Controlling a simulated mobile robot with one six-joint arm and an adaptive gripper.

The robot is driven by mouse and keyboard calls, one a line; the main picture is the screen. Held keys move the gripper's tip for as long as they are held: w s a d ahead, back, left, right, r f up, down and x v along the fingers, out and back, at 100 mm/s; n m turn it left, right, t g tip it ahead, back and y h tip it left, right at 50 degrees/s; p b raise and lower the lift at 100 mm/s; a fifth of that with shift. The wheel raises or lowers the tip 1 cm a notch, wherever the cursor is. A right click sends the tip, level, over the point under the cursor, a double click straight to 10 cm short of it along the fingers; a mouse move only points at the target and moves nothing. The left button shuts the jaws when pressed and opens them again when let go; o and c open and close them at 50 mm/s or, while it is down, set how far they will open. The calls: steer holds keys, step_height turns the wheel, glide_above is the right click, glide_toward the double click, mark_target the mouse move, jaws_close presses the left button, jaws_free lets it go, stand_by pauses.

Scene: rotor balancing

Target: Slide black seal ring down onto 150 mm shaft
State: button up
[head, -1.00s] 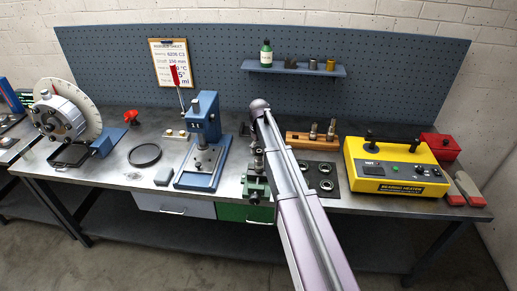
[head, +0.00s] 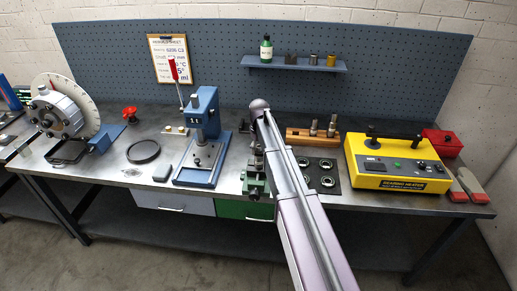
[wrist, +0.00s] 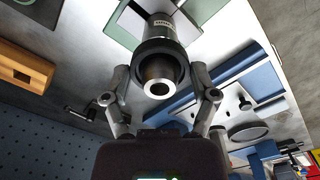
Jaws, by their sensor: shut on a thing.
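In the wrist view the black seal ring (wrist: 146,50) sits around the upper part of the upright shaft (wrist: 158,89), whose bright hollow end sticks out through it towards the camera. My gripper (wrist: 160,76) has one finger on each side of the ring and is shut on it. A labelled grey section of the shaft shows beyond the ring. The green vise (head: 256,186) stands below my arm in the head view. There, my arm partly hides the shaft and ring. How far down the ring sits is hard to tell.
A blue press (head: 203,140) stands left of the vise. A wooden block (head: 298,136) with metal parts and a dark mat (head: 333,187) with bearings lie to the right, beside a yellow bearing heater (head: 398,168). A large black ring (head: 143,151) lies flat on the left.

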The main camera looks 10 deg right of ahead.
steer(key=shift+f+b, duration=0.5)
steer(key=shift+f, duration=0.1)
steer(key=o, duration=0.9)
steer(key=shift+r, duration=0.1)
step_height(320, 180, up, 9)
steer(key=p, duration=0.9)
steer(key=shift+s, duration=0.1)
stand_by(0.4)
steer(key=s+f+m+b, duration=0.1)
steer(key=s+f+b, duration=0.1)
steer(key=s, duration=0.7)
steer(key=s+f+m+b, duration=0.2)
steer(key=s+f+b, duration=0.1)
steer(key=s, duration=0.7)
steer(key=s+f+m+b, duration=0.2)
steer(key=s, duration=0.8)
steer(key=shift+a+f, duration=0.1)
steer(key=shift+f, duration=0.2)
